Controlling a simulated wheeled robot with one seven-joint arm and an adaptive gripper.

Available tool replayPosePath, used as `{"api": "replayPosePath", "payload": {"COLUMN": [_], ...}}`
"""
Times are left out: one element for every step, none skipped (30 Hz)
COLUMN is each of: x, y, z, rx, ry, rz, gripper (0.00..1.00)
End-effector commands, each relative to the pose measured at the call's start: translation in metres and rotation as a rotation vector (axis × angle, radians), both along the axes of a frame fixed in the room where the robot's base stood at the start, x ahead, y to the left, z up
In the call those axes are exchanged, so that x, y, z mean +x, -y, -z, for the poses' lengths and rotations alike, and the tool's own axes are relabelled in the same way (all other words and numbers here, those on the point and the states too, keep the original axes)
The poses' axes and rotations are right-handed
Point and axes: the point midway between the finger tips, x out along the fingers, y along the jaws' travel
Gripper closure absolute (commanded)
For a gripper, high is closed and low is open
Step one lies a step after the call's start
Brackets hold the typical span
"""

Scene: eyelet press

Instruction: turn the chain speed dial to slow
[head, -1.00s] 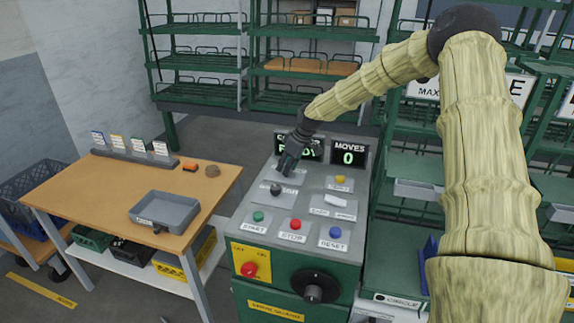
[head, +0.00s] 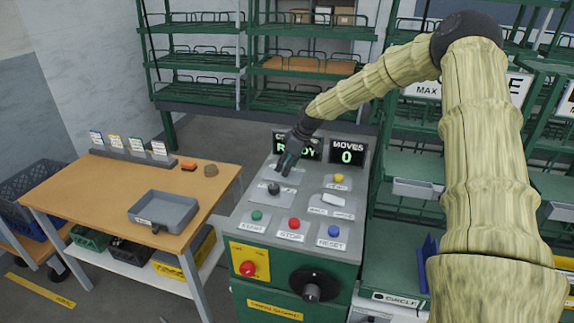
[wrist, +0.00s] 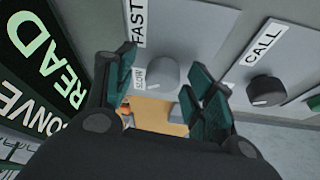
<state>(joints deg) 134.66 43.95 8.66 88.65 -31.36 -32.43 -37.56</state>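The chain speed dial (wrist: 155,75) is a round grey knob with the labels FAST (wrist: 138,22) and SLOW (wrist: 139,78) beside it in the wrist view. My gripper (wrist: 162,73) is open, with one teal-padded finger on each side of the dial. I cannot tell whether either pad touches it, or exactly where its pointer stands. In the head view my gripper (head: 283,165) points down at the upper left of the press console (head: 312,190) and hides the dial there.
A black knob labelled CALL (wrist: 265,90) sits close to the dial. It also shows in the head view (head: 274,188). START (head: 257,216), STOP (head: 294,224), RESET (head: 334,231) and yellow (head: 339,178) buttons are on the same console. Displays (head: 347,151) stand behind it.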

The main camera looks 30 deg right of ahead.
Motion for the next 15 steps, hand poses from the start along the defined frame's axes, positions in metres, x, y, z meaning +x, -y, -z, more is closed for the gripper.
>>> {"api": "replayPosePath", "payload": {"x": [0.001, 0.001, 0.001, 0.001, 0.001, 0.001, 0.0, 0.0, -0.001, -0.002, -0.002, -0.004, -0.005, -0.006, -0.007], "y": [-0.002, -0.002, -0.002, -0.002, -0.002, -0.002, -0.002, -0.001, 0.0, 0.001, 0.001, 0.002, 0.003, 0.003, 0.004], "z": [0.0, 0.0, 0.0, 0.0, 0.0, -0.001, -0.002, -0.003, -0.005, -0.007, -0.01, -0.013, -0.016, -0.02, -0.025], "rx": [0.0, 0.0, 0.0, 0.0, 0.0, 0.001, 0.001, 0.0, 0.001, 0.001, 0.001, 0.0, 0.001, 0.0, 0.0], "ry": [0.0, 0.0, 0.0, 0.0, 0.0, 0.001, 0.001, 0.001, 0.002, 0.002, 0.002, 0.001, 0.002, 0.002, 0.003], "rz": [-0.002, -0.002, -0.002, -0.002, -0.002, -0.002, -0.002, -0.001, -0.001, -0.001, -0.001, -0.001, -0.001, -0.001, -0.001], "gripper": [0.46, 0.46, 0.46, 0.46, 0.46, 0.46, 0.46, 0.46, 0.46, 0.46, 0.46, 0.46, 0.46, 0.46, 0.46]}}
